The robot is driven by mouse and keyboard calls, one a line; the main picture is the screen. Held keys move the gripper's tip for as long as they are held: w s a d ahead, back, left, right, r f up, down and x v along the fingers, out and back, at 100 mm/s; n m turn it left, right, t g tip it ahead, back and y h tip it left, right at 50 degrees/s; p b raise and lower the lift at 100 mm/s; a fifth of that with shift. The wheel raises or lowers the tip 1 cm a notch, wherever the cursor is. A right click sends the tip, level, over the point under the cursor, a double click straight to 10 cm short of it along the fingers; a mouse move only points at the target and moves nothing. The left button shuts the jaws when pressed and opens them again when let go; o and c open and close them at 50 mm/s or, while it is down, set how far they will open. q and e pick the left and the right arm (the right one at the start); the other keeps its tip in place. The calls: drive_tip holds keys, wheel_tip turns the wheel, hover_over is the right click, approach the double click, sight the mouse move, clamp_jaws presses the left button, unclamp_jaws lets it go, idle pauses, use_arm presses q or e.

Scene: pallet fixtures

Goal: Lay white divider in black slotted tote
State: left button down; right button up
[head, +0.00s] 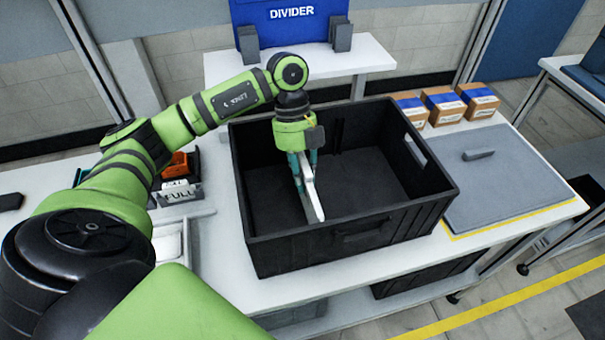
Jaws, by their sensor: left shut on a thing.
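The black tote (345,247) stands on the white table, open at the top, with hand holes in its walls. My left gripper (304,170) points down over the inside of the tote, left of its middle. It is shut on the white divider (313,198), a thin plate seen nearly edge-on. The divider is inside the tote's outline; I cannot tell whether it touches the floor or any slot. The gripper and arm hide part of the tote's back wall. My right gripper is not in view.
A grey board (510,185) with a small dark handle lies right of the tote. Small cardboard boxes (442,107) stand behind it. A blue DIVIDER panel (290,28) stands on a shelf behind. Orange and dark items (178,165) lie left.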

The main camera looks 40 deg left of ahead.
use_arm(q)
drive_tip(key=shift+f+b, duration=0.4)
drive_tip(key=shift+f, duration=0.25)
idle(0.4)
drive_tip(key=c, duration=1.1)
unclamp_jaws()
drive_tip(key=shift+o, duration=0.2)
drive_tip(key=v, duration=1.2)
drive_tip(key=shift+d, duration=0.1)
